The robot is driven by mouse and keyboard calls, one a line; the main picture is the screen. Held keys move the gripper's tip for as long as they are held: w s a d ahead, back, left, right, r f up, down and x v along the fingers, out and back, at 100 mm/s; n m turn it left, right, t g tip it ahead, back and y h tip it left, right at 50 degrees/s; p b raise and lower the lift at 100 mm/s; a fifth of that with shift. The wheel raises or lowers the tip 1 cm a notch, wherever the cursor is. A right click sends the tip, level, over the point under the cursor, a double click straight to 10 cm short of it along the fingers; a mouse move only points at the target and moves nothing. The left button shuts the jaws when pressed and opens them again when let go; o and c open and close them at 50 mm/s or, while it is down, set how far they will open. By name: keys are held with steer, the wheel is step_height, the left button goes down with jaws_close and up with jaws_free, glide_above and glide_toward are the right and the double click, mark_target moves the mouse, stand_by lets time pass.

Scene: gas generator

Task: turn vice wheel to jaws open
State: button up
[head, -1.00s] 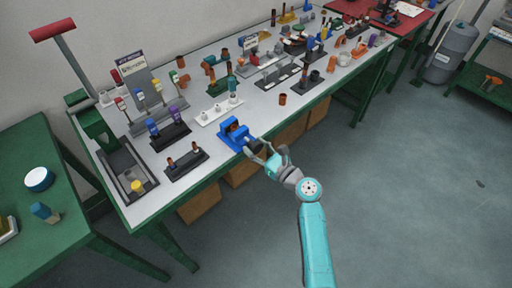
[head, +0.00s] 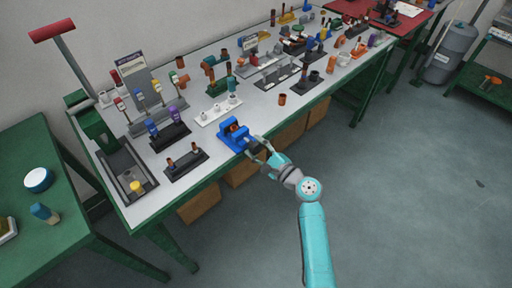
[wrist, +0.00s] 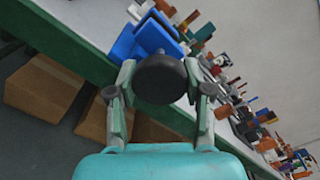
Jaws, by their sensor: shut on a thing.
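My gripper (head: 262,150) is at the wheel on the front side of the vice. In the wrist view my gripper (wrist: 162,90) has one finger on each side of the wheel and is shut on it. The gap between the vice jaws is too small to tell.
A white block with small fittings (head: 218,111) and a dark stand with pegs (head: 186,163) stand near the vice. Several other fittings fill the bench (head: 262,112) behind. Cardboard boxes (head: 246,169) are under the bench. The floor (head: 400,190) in front is clear.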

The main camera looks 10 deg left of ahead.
steer(key=n, duration=0.4)
steer(key=shift+n, duration=0.3)
steer(key=n, duration=0.3)
steer(key=shift+r+n, duration=0.1)
steer(key=shift+n, duration=0.3)
steer(key=n, duration=1.2)
steer(key=shift+n, duration=0.3)
steer(key=n, duration=0.3)
steer(key=shift+s+n, duration=0.1)
steer(key=shift+n, duration=0.3)
steer(key=n, duration=0.3)
steer(key=shift+a, duration=0.1)
steer(key=shift+n, duration=2.1)
